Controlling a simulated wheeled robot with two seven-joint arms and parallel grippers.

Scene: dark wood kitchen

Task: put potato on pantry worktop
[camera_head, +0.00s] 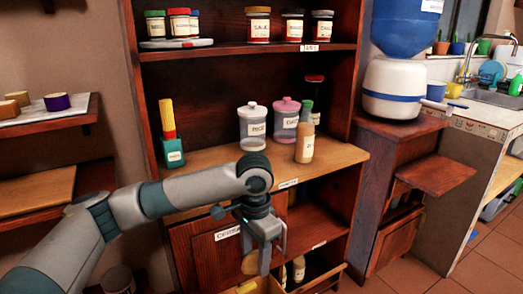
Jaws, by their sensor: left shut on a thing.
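The tan potato (250,264) is at the bottom middle, in my left gripper (267,262), which is shut on it. A finger partly covers the potato. The gripper points down in front of the pantry's lower cupboard, below the level of the worktop. The pantry worktop (210,178) is the light wood shelf at mid height, above and behind the gripper. My left arm crosses in front of its left part. My right gripper is not in view.
On the worktop stand a green and yellow bottle (169,133), a clear jar (252,127), a pink-lidded jar (286,119) and an orange-brown bottle (305,136). Bare room shows between the green bottle and the jars. An open drawer (264,286) lies below the gripper.

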